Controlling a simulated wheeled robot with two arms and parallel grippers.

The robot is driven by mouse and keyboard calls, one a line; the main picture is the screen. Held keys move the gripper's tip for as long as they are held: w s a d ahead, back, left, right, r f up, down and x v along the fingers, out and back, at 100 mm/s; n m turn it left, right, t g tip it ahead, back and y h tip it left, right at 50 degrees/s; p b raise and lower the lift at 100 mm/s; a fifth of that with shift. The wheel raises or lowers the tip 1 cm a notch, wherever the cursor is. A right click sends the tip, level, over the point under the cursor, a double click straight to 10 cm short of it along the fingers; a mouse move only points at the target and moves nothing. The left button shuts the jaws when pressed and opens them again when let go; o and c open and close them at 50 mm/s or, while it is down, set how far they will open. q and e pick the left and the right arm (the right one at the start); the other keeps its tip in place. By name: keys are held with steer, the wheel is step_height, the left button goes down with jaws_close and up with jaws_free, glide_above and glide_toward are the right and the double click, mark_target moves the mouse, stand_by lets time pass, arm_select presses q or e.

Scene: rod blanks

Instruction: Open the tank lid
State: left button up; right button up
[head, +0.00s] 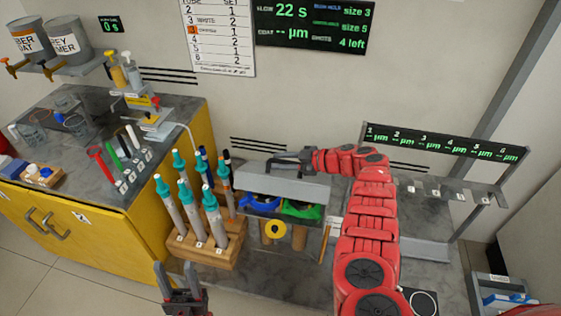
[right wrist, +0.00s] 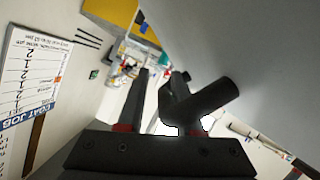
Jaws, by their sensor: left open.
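My right gripper (head: 285,160) is at the lid's upper edge, partly hidden. In the right wrist view, its fingers (right wrist: 162,85) are apart. A dark round handle (right wrist: 212,97) crosses close to the right-hand finger, and a gap shows beside the other; contact is unclear. My left gripper (head: 180,275) is open and empty at the bottom, below the rod rack.
A wooden rack (head: 207,247) with several teal-topped rods stands left of the tank. A yellow cabinet (head: 100,232) with bottles and tools on top is further left. A grey hanging rail (head: 450,190) stands to the right, beyond my right arm.

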steer(key=shift+r, duration=0.1)
steer(key=b+v, duration=0.1)
steer(key=v, duration=1.6)
steer(key=shift+s+d, duration=0.15)
steer(key=shift+d, duration=0.05)
